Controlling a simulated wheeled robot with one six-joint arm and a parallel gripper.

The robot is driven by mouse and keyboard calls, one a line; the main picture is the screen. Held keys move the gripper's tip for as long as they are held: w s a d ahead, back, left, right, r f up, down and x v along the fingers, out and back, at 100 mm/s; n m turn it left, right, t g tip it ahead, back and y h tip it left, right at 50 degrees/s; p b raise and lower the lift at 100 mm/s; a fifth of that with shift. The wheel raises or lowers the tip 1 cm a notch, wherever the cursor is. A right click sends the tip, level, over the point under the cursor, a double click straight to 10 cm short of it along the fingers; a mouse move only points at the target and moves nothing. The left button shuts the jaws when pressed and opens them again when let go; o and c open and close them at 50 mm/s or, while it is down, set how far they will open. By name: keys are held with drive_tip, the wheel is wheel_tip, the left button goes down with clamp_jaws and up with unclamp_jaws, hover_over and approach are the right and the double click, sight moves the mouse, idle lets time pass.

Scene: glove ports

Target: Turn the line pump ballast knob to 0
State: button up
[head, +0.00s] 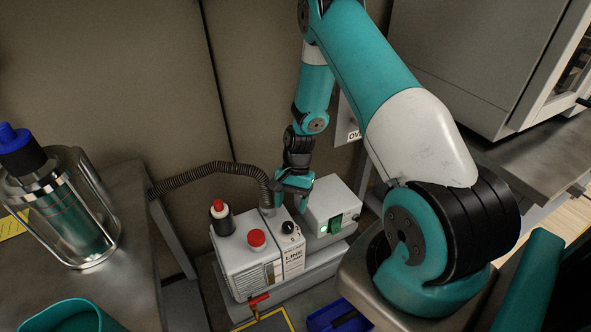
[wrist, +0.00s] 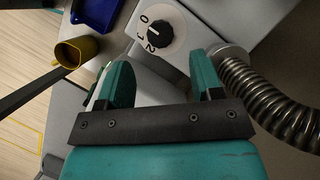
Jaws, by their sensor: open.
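In the wrist view the knob (wrist: 159,28) is on a pale round dial marked 0, 1 and 2. A pale pointer mark appears to face the 2, but it is small. My gripper (head: 291,198) is above the pump near the knob. In the wrist view my gripper (wrist: 162,72) is open and empty, with the knob beyond the fingertips and apart from them.
A ribbed hose (head: 215,170) rises from the pump close to my gripper, and shows at right in the wrist view (wrist: 255,95). A red cap (head: 256,238) and a white box with a green light (head: 332,203) are nearby. A blue tray (head: 338,318) lies in front.

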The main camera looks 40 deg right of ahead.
drive_tip(key=v, duration=1.1)
drive_tip(key=shift+p, duration=0.4)
drive_tip(key=shift+d, duration=0.15)
